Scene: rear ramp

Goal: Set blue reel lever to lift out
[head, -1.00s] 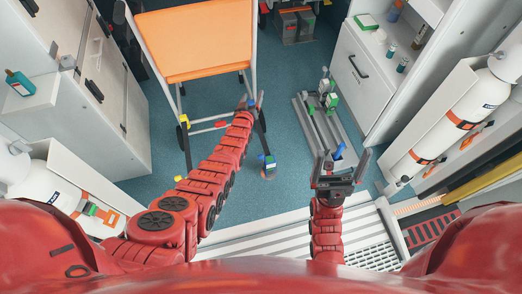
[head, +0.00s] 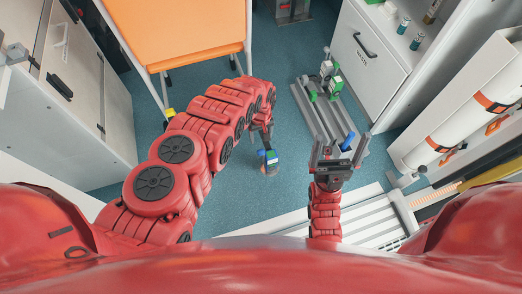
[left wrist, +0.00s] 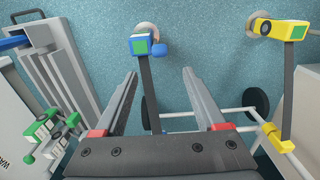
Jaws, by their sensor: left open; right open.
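The blue reel (head: 270,157) sits on the floor with a black strap running up from it. In the left wrist view the reel (left wrist: 138,46) has a green square on its face, and its blue lever (left wrist: 160,49) sticks out on the right side. My left gripper (head: 264,132) is partly hidden behind its own arm, just above the reel in the head view. In the left wrist view its open fingers (left wrist: 158,75) are empty and apart from the lever; the strap shows between them. My right gripper (head: 338,142) is open and empty, over the rail's near end.
A yellow reel (left wrist: 266,27) with its own strap is right of the blue one. The orange-topped trolley (head: 190,38) stands behind my left arm. Blue floor is clear around the blue reel.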

